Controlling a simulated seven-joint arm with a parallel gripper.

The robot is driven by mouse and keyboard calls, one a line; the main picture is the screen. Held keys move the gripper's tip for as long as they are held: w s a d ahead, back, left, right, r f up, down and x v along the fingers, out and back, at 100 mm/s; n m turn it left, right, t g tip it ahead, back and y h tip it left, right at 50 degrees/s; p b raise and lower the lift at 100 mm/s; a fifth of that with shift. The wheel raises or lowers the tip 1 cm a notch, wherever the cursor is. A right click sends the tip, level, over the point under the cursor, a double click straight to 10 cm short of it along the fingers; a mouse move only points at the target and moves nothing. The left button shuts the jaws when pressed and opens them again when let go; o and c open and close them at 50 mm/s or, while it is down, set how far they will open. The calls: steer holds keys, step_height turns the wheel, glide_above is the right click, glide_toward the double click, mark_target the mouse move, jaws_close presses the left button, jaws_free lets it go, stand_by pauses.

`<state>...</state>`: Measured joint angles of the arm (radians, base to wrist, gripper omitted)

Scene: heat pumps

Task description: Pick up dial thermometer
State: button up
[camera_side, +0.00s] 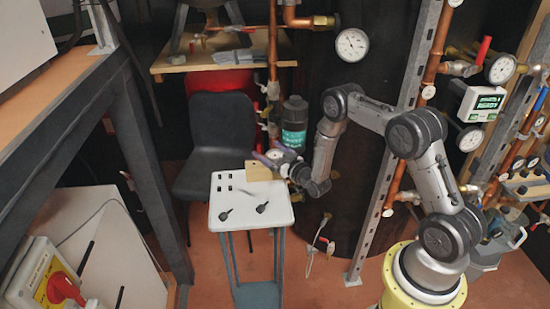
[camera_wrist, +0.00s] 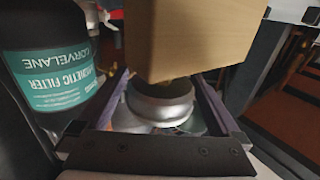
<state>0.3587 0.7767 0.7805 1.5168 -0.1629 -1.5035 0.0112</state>
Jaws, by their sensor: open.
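My gripper (camera_side: 267,155) is open at the back edge of the small white table. In the wrist view its two fingers (camera_wrist: 162,85) stand on either side of a round silver metal body. This is probably the dial thermometer (camera_wrist: 160,108); its face is not clearly visible there. In the side view a small white dial (camera_side: 275,154) shows between the fingers. I cannot tell whether either finger touches it. A cardboard-coloured block (camera_wrist: 190,40) hides part of the silver body in the wrist view.
The small white table (camera_side: 240,187) carries the block (camera_side: 259,170) and several dark items. A dark magnetic filter bottle (camera_side: 294,124) stands close behind my gripper, large at left in the wrist view (camera_wrist: 55,75). A black chair (camera_side: 220,140) stands behind the table; copper pipes and gauges are at right.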

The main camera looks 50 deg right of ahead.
steer(key=shift+c, duration=0.2)
steer(key=c, duration=1.3)
steer(key=shift+r, duration=0.15)
